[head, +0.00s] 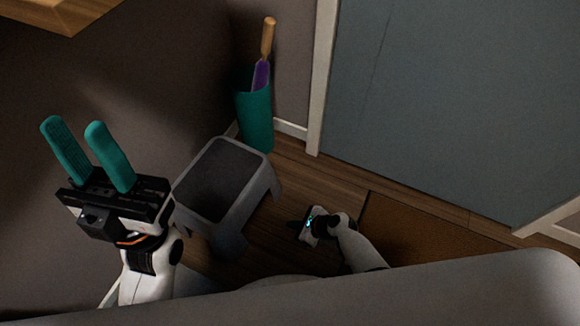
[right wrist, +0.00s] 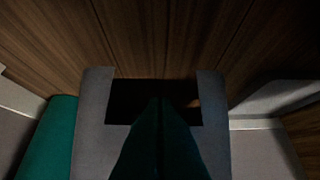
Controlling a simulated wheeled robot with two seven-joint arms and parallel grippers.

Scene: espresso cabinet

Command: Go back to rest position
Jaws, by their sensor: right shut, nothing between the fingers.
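My left gripper (head: 74,124) is at the left in the head view, its two teal fingers pointing up and standing apart with nothing between them. My right gripper (head: 296,224) is low in the head view, over the wooden floor just right of a grey stool; its fingers are hard to make out there. In the right wrist view its teal fingers (right wrist: 160,112) are together and empty.
The grey stool (head: 253,190) stands between my grippers. Behind it a teal bin (head: 256,125) holds a purple umbrella with a wooden handle (head: 268,38). A grey-blue door (head: 440,90) and a brown mat (head: 420,232) are at the right. A wooden edge (head: 60,14) juts in at top left.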

